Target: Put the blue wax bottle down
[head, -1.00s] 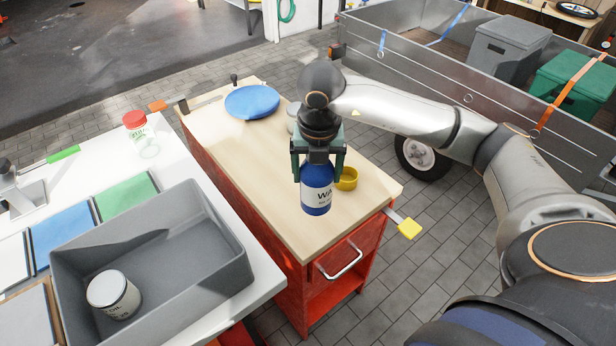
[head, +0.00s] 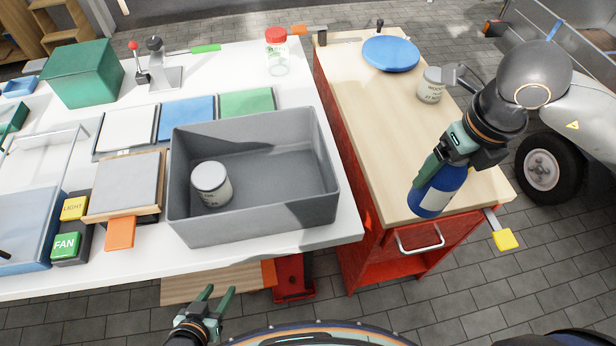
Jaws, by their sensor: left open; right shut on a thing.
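The blue wax bottle (head: 436,196) is in the jaws of my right gripper (head: 440,172), at the front right of the wooden workbench top (head: 372,125). My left gripper (head: 219,301) is open and empty, low in front of the white table.
A grey bin (head: 325,195) holding a white can (head: 211,184) stands on the white table (head: 300,84). A blue plate (head: 391,54) and another can (head: 431,86) stand farther back on the workbench. The workbench's middle is clear.

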